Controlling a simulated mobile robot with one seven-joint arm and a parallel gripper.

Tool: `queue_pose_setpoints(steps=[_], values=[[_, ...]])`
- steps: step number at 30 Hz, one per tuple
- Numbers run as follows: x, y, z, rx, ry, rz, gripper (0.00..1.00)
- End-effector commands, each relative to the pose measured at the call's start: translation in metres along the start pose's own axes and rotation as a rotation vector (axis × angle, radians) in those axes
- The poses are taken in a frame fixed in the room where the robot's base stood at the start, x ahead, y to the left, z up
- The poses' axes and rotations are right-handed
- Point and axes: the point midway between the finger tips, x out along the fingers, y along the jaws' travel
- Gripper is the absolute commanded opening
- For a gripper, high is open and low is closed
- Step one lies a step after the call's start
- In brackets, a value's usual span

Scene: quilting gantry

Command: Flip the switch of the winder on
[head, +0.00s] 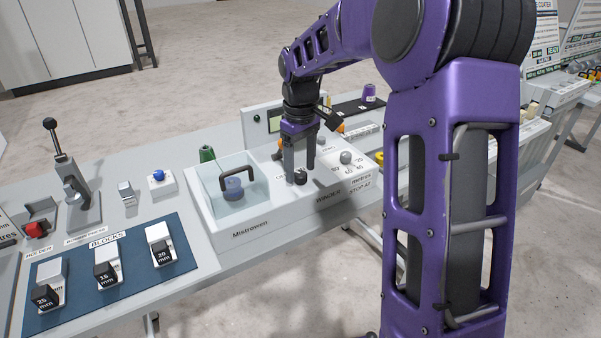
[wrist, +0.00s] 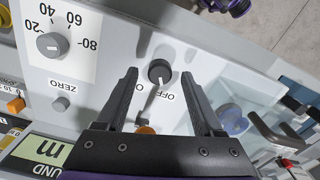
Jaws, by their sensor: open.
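The winder (head: 337,184) is a white console with its name on the front edge. Its switch has a round black knob (head: 301,178), also in the wrist view (wrist: 159,71), and a thin pale stem. "ON" and "OFF" labels flank the stem, partly covered by it and a finger; I cannot tell which setting it is at. My gripper (head: 300,174) points down over the winder with its jaws apart. In the wrist view the gripper's fingertips (wrist: 159,76) lie on either side of the knob. No contact with it is visible.
A clear box with a black handle (head: 238,179) stands just left. The winder also carries a grey dial (wrist: 53,45), a ZERO knob (wrist: 60,104) and a display (wrist: 43,149). Blocks on a blue mat (head: 130,282) and a lever press (head: 75,195) are farther left.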

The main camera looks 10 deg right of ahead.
Motion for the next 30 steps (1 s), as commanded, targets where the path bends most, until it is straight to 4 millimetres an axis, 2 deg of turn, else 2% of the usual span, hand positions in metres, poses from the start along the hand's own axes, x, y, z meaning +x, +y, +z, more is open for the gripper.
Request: queue_pose_setpoints(steps=[4, 14, 25, 30], values=[[0.0115, 0.0001, 0.0001, 0.0, 0.0, 0.001, 0.69], [0.0137, 0.0001, 0.0, 0.0, 0.001, 0.001, 0.67], [0.0135, 0.0, -0.0001, 0.0, 0.001, 0.001, 0.0], [0.0134, 0.0, -0.0001, 0.001, 0.001, 0.0, 0.0]])
